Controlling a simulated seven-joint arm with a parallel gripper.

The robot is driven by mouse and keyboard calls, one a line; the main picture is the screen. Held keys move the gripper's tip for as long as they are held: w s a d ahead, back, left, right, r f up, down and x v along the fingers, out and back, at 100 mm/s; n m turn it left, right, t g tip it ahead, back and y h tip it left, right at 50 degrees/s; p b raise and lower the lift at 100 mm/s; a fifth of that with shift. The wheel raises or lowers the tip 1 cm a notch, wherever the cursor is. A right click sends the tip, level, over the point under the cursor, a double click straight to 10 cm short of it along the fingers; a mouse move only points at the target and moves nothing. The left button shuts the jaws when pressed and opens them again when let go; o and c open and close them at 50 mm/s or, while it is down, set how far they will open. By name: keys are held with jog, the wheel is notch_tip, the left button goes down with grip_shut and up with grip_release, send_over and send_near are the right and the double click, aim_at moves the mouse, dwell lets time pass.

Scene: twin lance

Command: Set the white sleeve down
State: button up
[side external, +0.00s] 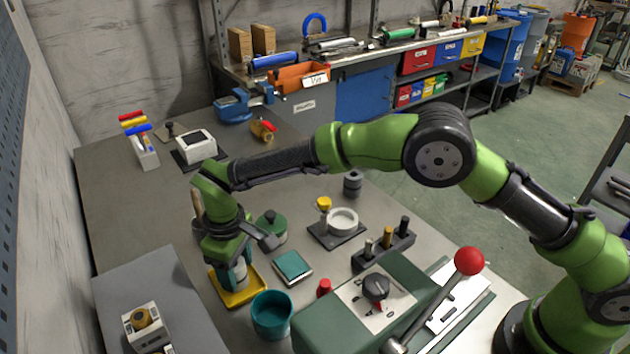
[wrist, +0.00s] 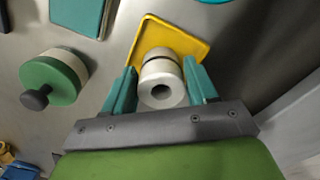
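The white sleeve (wrist: 162,85), a short ring-ended cylinder with a dark bore, is between the two teal fingers of my gripper (wrist: 163,88) in the wrist view. The fingers appear to touch it on both sides. The sleeve stands over the yellow square tray (wrist: 153,30). In the side view my gripper (side external: 235,277) points down over the yellow tray (side external: 257,290), and its fingers mostly hide the sleeve. The gap between the sleeve's lower end and the tray floor cannot be told.
A green round lid with a black knob (side external: 271,226) and a teal square block (side external: 292,266) are close by. A teal cup (side external: 272,318) stands near the tray's front right. A grey raised block (side external: 150,290) is at the left. A white ring on a dark base (side external: 343,220) stands farther right.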

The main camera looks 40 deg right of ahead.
jog(key=o, duration=0.3)
jog(key=shift+o, duration=0.2)
notch_tip(320, 180, up, 12)
jog(key=d+r+m+t+y, duration=0.1)
jog(key=d+r+m, duration=0.1)
jog(key=d+r, duration=0.65)
jog(key=s+d+r+m+t+y, duration=0.1)
jog(key=s+d+r+m, duration=0.15)
jog(key=d, duration=0.25)
jog(key=s+d+r+m+t, duration=0.1)
jog(key=s+d+r, duration=0.25)
jog(key=d, duration=0.25)
jog(key=s+d+f+m+t, duration=0.2)
jog(key=s+d, duration=0.3)
jog(key=s, duration=0.2)
jog(key=s+d+f+m+t, duration=0.2)
jog(key=s+d+f+m, duration=0.1)
jog(key=s+d, duration=0.3)
jog(key=shift+s+d+m, duration=0.2)
jog(key=shift+s+m, duration=0.15)
jog(key=shift+s, duration=0.6)
jog(key=shift+r, duration=0.1)
